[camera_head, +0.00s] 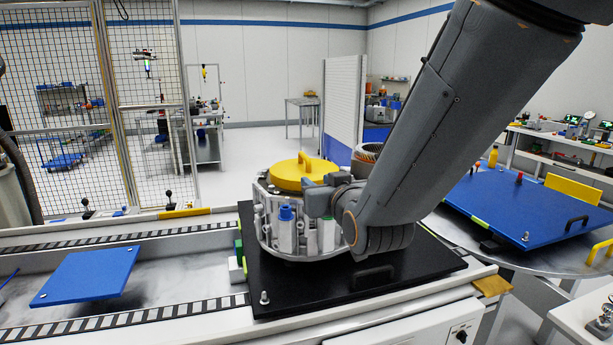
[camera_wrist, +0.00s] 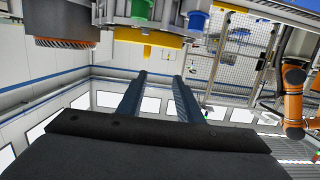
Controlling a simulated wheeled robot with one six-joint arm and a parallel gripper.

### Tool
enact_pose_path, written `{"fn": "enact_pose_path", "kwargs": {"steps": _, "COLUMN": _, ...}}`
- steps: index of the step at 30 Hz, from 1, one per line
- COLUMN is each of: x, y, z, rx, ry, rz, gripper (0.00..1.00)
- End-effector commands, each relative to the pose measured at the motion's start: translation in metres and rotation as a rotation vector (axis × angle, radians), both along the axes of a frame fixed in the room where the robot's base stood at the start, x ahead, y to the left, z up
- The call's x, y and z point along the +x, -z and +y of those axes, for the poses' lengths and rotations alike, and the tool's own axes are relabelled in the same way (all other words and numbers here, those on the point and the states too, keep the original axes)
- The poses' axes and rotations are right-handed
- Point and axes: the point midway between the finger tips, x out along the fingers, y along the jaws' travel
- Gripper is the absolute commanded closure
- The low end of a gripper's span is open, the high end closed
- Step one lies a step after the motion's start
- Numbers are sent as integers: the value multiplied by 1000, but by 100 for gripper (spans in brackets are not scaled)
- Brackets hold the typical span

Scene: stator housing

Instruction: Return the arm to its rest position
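My arm (camera_head: 460,110) reaches down from the upper right, its wrist in front of the stator housing's right side. In the wrist view, my gripper (camera_wrist: 160,78) has two dark fingers standing apart with nothing between them. The silver stator housing (camera_head: 267,222) stands upright on a black plate (camera_head: 280,298) and appears upside down at the top of the wrist view. A yellow lid (camera_head: 291,175) with a raised handle sits on top of it; the lid also shows in the wrist view (camera_wrist: 148,38). My fingertips are hidden in the head view; contact with the housing cannot be told.
A copper-wound ring (camera_head: 369,151) stands behind my arm. A blue plate (camera_head: 87,275) lies on the conveyor at left. A larger blue board (camera_head: 520,205) is on the right table. A mesh fence (camera_head: 145,110) stands behind. An orange robot arm (camera_wrist: 291,100) appears in the wrist view.

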Motion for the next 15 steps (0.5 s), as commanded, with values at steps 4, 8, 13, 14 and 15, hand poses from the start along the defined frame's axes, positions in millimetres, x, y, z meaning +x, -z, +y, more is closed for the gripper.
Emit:
{"fn": "enact_pose_path", "kwargs": {"steps": 4, "x": -1, "y": 15, "z": -9, "rx": -16, "ry": 12, "rz": 58, "gripper": 67}}
{"fn": "enact_pose_path", "kwargs": {"steps": 8, "x": -4, "y": 31, "z": -18, "rx": -33, "ry": 27, "rz": 123, "gripper": 67}}
{"fn": "enact_pose_path", "kwargs": {"steps": 13, "x": -11, "y": 58, "z": -35, "rx": -61, "ry": 50, "rz": 235, "gripper": 67}}
{"fn": "enact_pose_path", "kwargs": {"steps": 14, "x": -13, "y": 63, "z": -38, "rx": -66, "ry": 54, "rz": 259, "gripper": 67}}
{"fn": "enact_pose_path", "kwargs": {"steps": 15, "x": -16, "y": 71, "z": -44, "rx": -74, "ry": 61, "rz": 294, "gripper": 67}}
